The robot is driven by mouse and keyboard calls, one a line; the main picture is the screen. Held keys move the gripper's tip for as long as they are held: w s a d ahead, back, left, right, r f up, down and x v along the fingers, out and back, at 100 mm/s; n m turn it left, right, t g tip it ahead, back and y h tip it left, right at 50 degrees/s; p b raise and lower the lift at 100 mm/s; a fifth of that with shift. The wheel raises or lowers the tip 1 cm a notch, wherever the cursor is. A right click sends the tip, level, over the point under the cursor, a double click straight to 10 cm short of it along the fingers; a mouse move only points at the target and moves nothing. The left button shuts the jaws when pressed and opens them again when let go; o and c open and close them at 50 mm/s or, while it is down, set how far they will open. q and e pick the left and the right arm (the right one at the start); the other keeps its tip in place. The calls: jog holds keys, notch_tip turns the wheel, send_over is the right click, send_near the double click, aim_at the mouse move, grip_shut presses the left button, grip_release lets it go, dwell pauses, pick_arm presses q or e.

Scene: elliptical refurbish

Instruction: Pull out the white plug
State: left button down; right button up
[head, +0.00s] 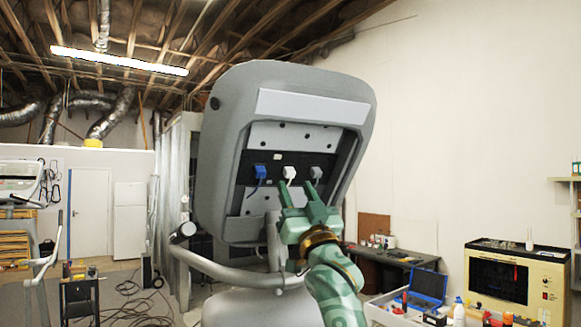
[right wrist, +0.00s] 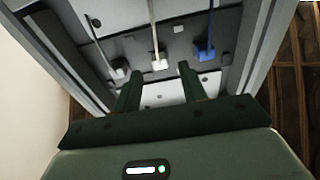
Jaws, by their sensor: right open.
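The white plug (head: 289,173) sits in the dark recessed strip on the back of the grey console (head: 225,110), between a blue plug (head: 260,172) and a grey plug (head: 315,173). My right gripper (head: 297,186) is open just below and in front of the white plug, its two fingers pointing up at the panel. In the right wrist view the white plug (right wrist: 159,64) with its cord appears just beyond the gap between the open fingertips (right wrist: 159,67). Nothing is held between the fingers. My left gripper is in neither view.
In the right wrist view, the blue plug (right wrist: 204,52) and the pale grey plug (right wrist: 119,70) lie to either side beyond the fingers. A grey handlebar (head: 245,279) curves below the console. A workbench (head: 390,257) and a cream machine (head: 515,282) stand at right.

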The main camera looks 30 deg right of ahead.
aim_at(291, 176)
jog(key=p+x, duration=0.1)
jog(key=x, duration=0.2)
jog(key=shift+s+r, duration=0.1)
jog(key=shift+r, duration=0.2)
jog(key=shift+w+r, duration=0.25)
jog(key=shift+w, duration=0.05)
jog(key=shift+w+r, duration=0.1)
jog(key=shift+w, duration=0.2)
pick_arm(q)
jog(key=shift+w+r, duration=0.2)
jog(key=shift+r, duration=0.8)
